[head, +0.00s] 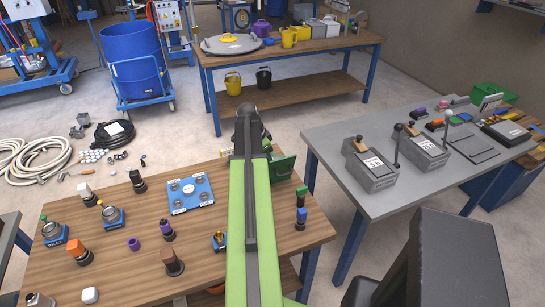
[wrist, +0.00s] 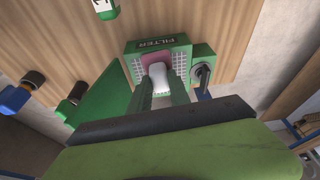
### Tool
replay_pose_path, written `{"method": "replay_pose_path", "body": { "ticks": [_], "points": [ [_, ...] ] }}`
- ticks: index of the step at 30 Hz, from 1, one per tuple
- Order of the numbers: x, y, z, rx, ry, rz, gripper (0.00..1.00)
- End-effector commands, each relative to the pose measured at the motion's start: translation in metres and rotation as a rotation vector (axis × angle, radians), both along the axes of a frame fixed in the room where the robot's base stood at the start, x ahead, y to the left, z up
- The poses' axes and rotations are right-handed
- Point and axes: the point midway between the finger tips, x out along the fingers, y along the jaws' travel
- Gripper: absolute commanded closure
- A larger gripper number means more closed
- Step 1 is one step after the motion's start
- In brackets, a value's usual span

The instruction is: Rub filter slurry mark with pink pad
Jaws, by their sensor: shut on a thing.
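The green filter unit (wrist: 183,46), labelled FILTER, has pale mesh panels on the face toward me in the wrist view. The pink pad (wrist: 155,58) is at the middle of that face, with a white grip (wrist: 159,75) behind it. My gripper (wrist: 160,85) is shut on the white grip, one finger on each side. The pad looks close against the face, but I cannot tell if it touches. No slurry mark shows; the pad and fingers cover the middle of the face. In the head view the filter unit (head: 284,166) is partly behind my arm.
A wooden bench (head: 120,259) carries a blue plate (head: 190,194), a brown-handled tool (head: 172,262) and other small tools left of my arm. A grey table (head: 370,197) with control boxes is farther right.

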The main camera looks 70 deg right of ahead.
Motion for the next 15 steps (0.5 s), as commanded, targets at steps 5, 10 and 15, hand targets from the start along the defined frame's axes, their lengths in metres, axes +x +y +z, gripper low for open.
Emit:
{"method": "replay_pose_path", "body": {
  "ticks": [5,10,15],
  "points": [
    [0.0115,0.0113,0.0002,0.003,-0.003,0.002,1.0],
    [0.0131,0.0088,0.0024,0.002,-0.003,0.0,1.0],
    [0.0119,0.0069,0.0021,0.001,-0.001,0.0,1.0]
  ]
}}
